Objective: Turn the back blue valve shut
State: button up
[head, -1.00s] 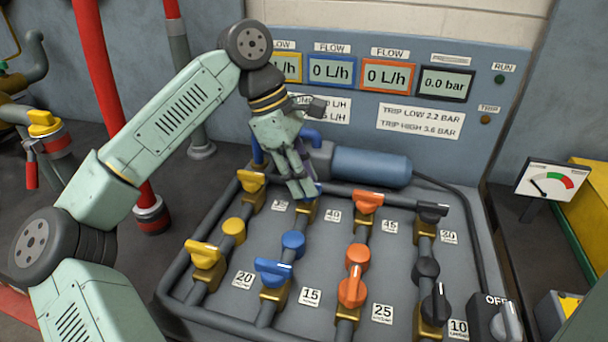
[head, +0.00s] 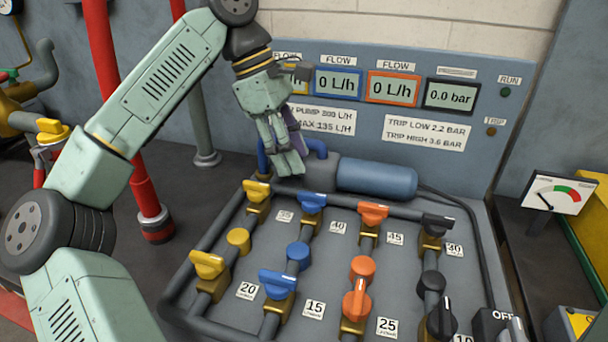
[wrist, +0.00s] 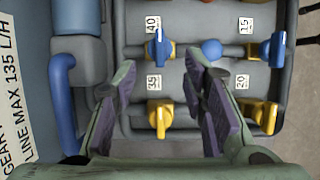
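The back blue valve (head: 313,202) sits on a brass body at the rear of the blue pipe row, beside the label 40. Its blue handle stands across the pipe; it also shows in the wrist view (wrist: 157,48). My gripper (head: 288,160) is above and behind it in the head view, apart from it. In the wrist view my gripper (wrist: 161,68) has its two purple-padded fingers spread, with nothing held between them. The front blue valve (head: 277,283) has its handle across the pipe too.
Yellow valves (head: 257,190), orange valves (head: 373,212) and black valves (head: 436,224) stand close by on the bench. A blue motor (head: 377,179) lies behind them. The blue flow display (head: 338,85) reads 0 L/h and the pressure display (head: 452,96) 0.0 bar.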

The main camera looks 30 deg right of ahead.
jog(key=v, duration=0.4)
dwell(0.4)
